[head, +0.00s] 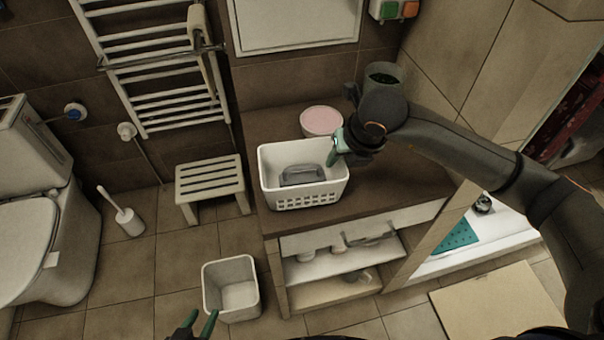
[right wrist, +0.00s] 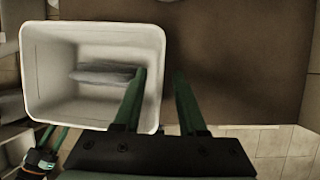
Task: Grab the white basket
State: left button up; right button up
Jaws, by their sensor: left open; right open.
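The white basket (head: 308,200) with a perforated lower wall stands upright on the brown counter, with a grey folded item (head: 302,174) inside. It also shows in the right wrist view (right wrist: 45,65). My right gripper (head: 335,152) is open at the basket's right side. In the right wrist view, my right gripper (right wrist: 160,72) has one finger over the basket's inside and the other beyond its right rim; I cannot tell whether they touch the wall. My left gripper (head: 197,322) is open and empty at the bottom of the head view, low and away from the basket.
A pink-topped round bowl (head: 321,121) stands behind the basket, and a dark green cup (head: 381,76) is at the back right. The counter (head: 400,190) is bare right of the basket. A white bin (head: 232,285) and a slatted stool (head: 210,182) stand on the floor.

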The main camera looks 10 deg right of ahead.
jog(key=shift+w+a+f, duration=0.1)
jog(key=shift+w+f, duration=0.05)
jog(key=shift+f, duration=0.3)
jog(key=shift+f+b, duration=0.25)
jog(key=shift+b, duration=0.2)
jog(key=shift+c, duration=0.4)
grip_shut()
dwell(1.3)
